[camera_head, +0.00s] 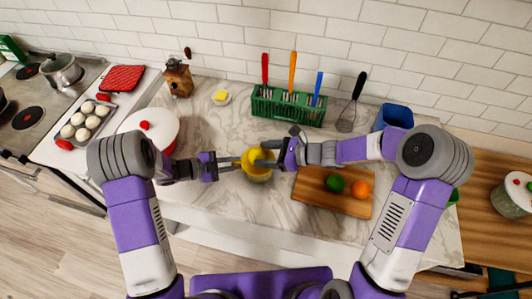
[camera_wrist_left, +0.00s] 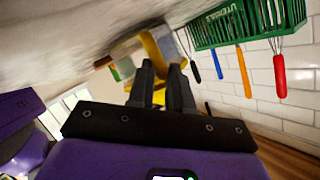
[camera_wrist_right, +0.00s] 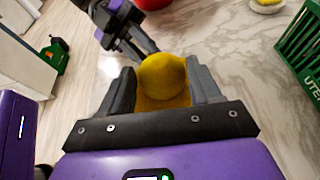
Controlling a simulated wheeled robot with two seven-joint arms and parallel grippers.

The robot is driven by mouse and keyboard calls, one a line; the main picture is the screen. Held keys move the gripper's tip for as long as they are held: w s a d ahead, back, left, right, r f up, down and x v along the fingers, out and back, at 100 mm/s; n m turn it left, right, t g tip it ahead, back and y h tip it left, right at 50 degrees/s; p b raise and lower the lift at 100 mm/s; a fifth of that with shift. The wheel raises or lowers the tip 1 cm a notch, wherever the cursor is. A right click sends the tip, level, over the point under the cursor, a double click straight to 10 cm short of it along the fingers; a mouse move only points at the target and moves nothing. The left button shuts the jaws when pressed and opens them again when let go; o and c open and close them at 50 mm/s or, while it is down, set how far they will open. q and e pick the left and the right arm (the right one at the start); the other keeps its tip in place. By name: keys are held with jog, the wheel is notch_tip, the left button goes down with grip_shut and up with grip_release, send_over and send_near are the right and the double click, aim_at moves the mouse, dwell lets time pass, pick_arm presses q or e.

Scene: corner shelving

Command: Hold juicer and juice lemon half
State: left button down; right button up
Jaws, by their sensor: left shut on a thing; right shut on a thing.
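The yellow juicer (camera_head: 258,175) stands near the front middle of the marble counter. My left gripper (camera_head: 236,164) reaches it from the left and is shut on it; the left wrist view shows the yellow juicer (camera_wrist_left: 152,46) behind the dark fingers. My right gripper (camera_head: 266,162) is over the juicer, shut on the yellow lemon half (camera_wrist_right: 162,76), which shows its rounded side between the fingers in the right wrist view. More yellow of the juicer shows just below the lemon half. Whether the two touch is hidden.
A wooden board (camera_head: 312,198) with a green fruit (camera_head: 336,183) and an orange fruit (camera_head: 360,189) lies right of the juicer. A green utensil crate (camera_head: 288,108) stands by the wall. A small yellow item on a dish (camera_head: 221,96) sits behind.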

pick_arm(q)
jog(key=shift+f, duration=0.1)
pick_arm(e)
jog(key=n+g, duration=0.3)
jog(key=w+n+g, duration=0.1)
jog(key=n+g, duration=0.1)
jog(key=g, duration=0.2)
jog(key=shift+w+f+n+y, duration=0.2)
jog(key=shift+n+y, duration=0.1)
jog(key=shift+n, duration=0.1)
jog(key=shift+w+a+n+g+h, duration=0.15)
jog(key=shift+n+g+h, duration=0.3)
jog(key=shift+n+g, duration=0.55)
jog(key=shift+w+d+n+g+h, duration=0.15)
jog(key=shift+n+g+h, duration=0.25)
jog(key=shift+n+g, duration=0.55)
jog(key=shift+w+a+n+g+h, duration=0.1)
jog(key=shift+w+n+g+h, duration=0.25)
jog(key=shift+n+g, duration=0.65)
jog(key=shift+s+r+m, duration=0.1)
jog(key=shift+s+m, duration=0.05)
jog(key=shift+m, duration=0.2)
